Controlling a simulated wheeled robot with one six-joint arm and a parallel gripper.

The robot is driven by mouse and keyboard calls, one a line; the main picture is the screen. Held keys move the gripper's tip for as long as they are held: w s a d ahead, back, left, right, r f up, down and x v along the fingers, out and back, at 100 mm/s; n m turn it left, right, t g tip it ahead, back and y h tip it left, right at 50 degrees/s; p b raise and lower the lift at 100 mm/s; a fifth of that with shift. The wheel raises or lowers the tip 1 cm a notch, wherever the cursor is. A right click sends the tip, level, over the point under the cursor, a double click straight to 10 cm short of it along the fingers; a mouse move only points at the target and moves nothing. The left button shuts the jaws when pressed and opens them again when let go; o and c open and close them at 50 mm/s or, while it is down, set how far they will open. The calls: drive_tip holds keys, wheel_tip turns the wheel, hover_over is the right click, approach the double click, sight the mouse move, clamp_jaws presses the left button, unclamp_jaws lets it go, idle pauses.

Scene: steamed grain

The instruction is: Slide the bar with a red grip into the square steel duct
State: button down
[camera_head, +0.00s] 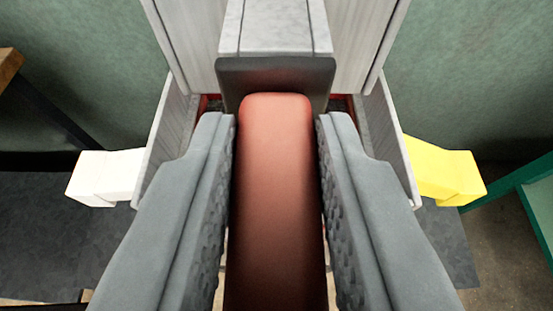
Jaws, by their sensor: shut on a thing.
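My gripper (277,125) is shut on the red grip (277,190) of the bar, with one ribbed grey finger on each side. Ahead of the grip is a dark guard plate (276,72), and beyond it the pale grey bar (275,28) runs on to the top edge of the picture. The square steel duct (178,135) shows as grey walls to the left and right of the bar. The bar lies between these walls, roughly centred. Its far end is out of view, and I cannot tell how deep it sits.
A white block (108,176) sticks out left of the duct and a yellow block (445,172) right of it. A green frame (538,200) stands at the right edge. A wooden edge (8,65) with a dark leg is at the upper left.

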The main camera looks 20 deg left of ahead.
drive_tip(key=shift+w, duration=0.2)
drive_tip(key=c, duration=1.1)
unclamp_jaws()
drive_tip(key=v, duration=1.7)
drive_tip(key=s+a+m+t+h, duration=0.1)
drive_tip(key=s+a, duration=0.5)
drive_tip(key=s, duration=0.6)
drive_tip(key=s+a+m+t+h, duration=0.1)
drive_tip(key=s+a+t+h, duration=0.1)
drive_tip(key=s+a, duration=0.5)
drive_tip(key=s+a+m+t+h, duration=0.1)
drive_tip(key=s+a, duration=0.5)
drive_tip(key=s, duration=1.2)
drive_tip(key=shift+s+a+f+m+t+h, duration=0.2)
drive_tip(key=shift+a+m+t+h, duration=0.1)
drive_tip(key=shift+a+m, duration=0.15)
